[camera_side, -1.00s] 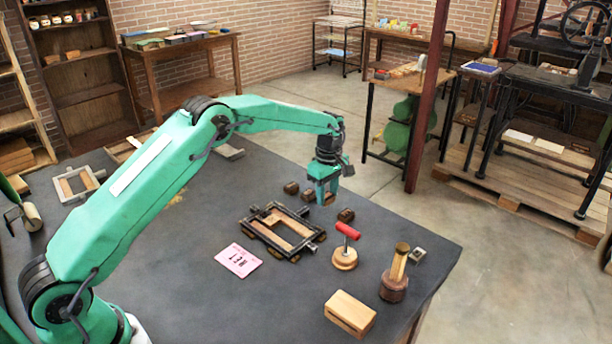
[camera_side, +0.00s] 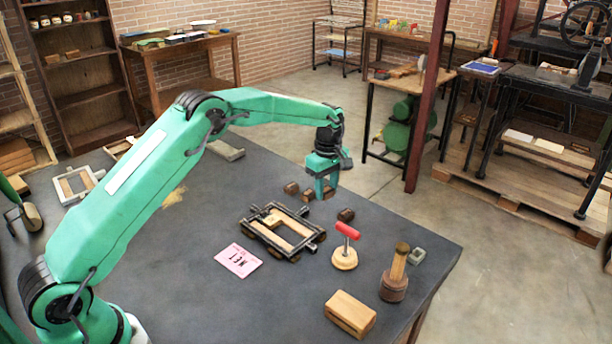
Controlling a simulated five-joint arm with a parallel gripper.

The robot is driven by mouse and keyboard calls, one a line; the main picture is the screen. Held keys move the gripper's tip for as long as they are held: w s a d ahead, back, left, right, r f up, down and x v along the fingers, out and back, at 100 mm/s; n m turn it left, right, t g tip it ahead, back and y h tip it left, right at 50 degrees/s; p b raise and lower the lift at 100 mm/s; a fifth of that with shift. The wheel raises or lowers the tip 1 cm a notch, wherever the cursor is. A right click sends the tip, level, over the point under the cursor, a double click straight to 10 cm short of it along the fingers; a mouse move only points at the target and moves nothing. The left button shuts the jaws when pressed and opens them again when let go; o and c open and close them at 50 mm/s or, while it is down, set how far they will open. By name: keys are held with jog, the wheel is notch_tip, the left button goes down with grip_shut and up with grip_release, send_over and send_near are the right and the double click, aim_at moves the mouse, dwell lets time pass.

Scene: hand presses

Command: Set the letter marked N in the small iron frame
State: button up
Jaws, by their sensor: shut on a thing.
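My gripper (camera_side: 322,188) points down above the far right of the dark table, its jaws shut on a small brown letter block (camera_side: 329,193), partly hidden by the fingers. I cannot tell if that block touches the table. Other letter blocks stand nearby: two to the left, at the back (camera_side: 291,188) and beside the fingers (camera_side: 307,196), and one in front to the right (camera_side: 346,215). No letter mark is readable, so I cannot tell which is N. The small iron frame (camera_side: 259,238) lies flat in front of the blocks, with wooden pieces inside.
A pink card (camera_side: 238,261) reading NET lies in front of the frame. Right of it stand a red-handled round wooden tool (camera_side: 345,256), a wooden mallet (camera_side: 394,285) and a wooden block (camera_side: 350,312). A small grey piece (camera_side: 418,256) lies near the right edge.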

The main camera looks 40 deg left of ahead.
jog(key=shift+s+r+m, duration=0.25)
jog(key=shift+r+m, duration=0.05)
jog(key=shift+r, duration=0.15)
jog(key=s+r+m, duration=0.6)
jog(key=s+m, duration=0.2)
jog(key=s, duration=0.2)
jog(key=s+r+m, duration=0.6)
jog(key=s+m, duration=0.2)
jog(key=s, duration=0.3)
jog(key=shift+r, duration=0.25)
jog(key=shift+w+d, duration=0.1)
jog(key=w+d+f+n, duration=0.2)
jog(key=d+f+n, duration=0.4)
jog(key=n, duration=1.1)
jog(key=shift+w+d+f+n, duration=0.2)
jog(key=shift+d+f+n, duration=0.15)
jog(key=shift+f, duration=0.55)
